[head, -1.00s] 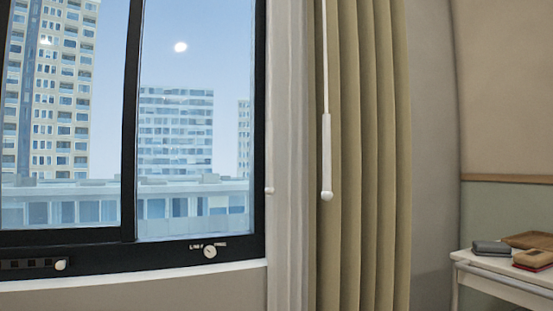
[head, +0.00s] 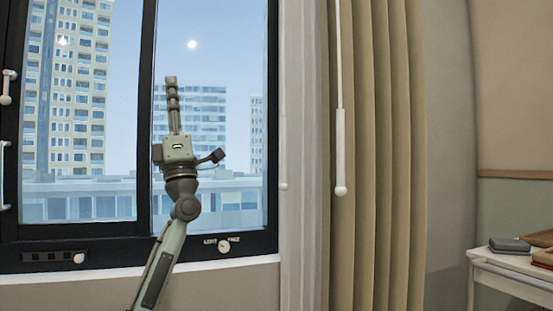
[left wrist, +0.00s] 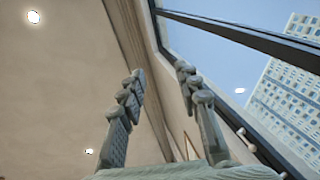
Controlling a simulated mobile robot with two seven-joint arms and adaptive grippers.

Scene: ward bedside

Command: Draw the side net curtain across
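The pale net curtain (head: 300,150) hangs bunched in a narrow strip at the right side of the window. A small white knob (head: 284,186) shows at its left edge. A beige heavy curtain (head: 385,150) hangs to its right, with a white wand (head: 340,150) hanging in front. My left gripper (head: 171,82) is raised in front of the window pane, left of the net curtain and apart from it. In the left wrist view its fingers (left wrist: 160,70) stand apart with nothing between them. My right gripper is not in view.
The dark window frame (head: 145,120) has a sill below and a round dial (head: 224,246) on its lower rail. White handles (head: 6,88) show at the far left. A white bedside table (head: 510,275) with a few items stands at the lower right.

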